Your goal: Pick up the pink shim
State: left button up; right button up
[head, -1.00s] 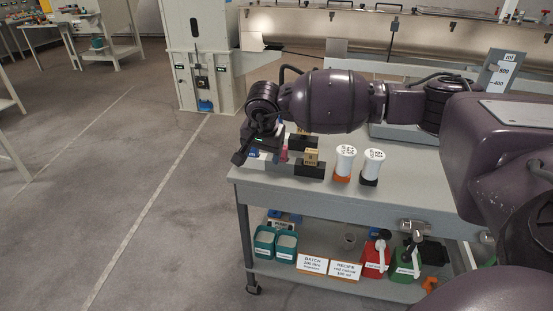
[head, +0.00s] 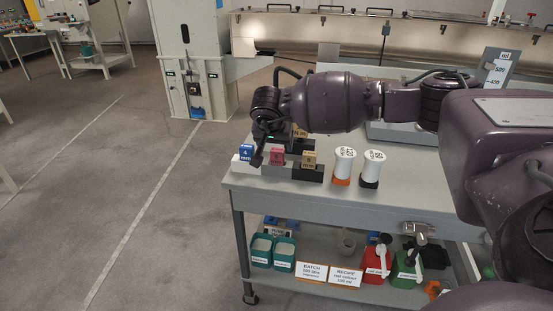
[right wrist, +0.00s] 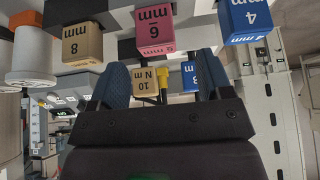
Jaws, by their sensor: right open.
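The pink shim (head: 277,156) is a small block standing in a holder on the grey bench top, between a blue 4 mm shim (head: 246,153) and a tan 8 mm shim (head: 309,159). My right gripper (head: 261,153) is beside it, partly in front of the shims. In the right wrist view the pink shim (right wrist: 153,30), marked 6 mm, lies ahead of the open right fingers (right wrist: 162,78), roughly between them sideways. Nothing is between the fingers. My left gripper is not in view.
Two white-topped spools (head: 344,163) stand right of the shims. The lower shelf (head: 330,284) holds jugs, teal bins and cards. The floor at left is clear.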

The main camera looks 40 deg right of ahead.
aim_at(277, 150)
jog(key=x, duration=0.3)
jog(key=b+x, duration=0.1)
jog(key=shift+s+f, duration=0.15)
jog(key=shift+f, duration=0.25)
jog(key=shift+r, duration=0.15)
jog(key=shift+c, duration=0.4)
jog(key=c, duration=0.9)
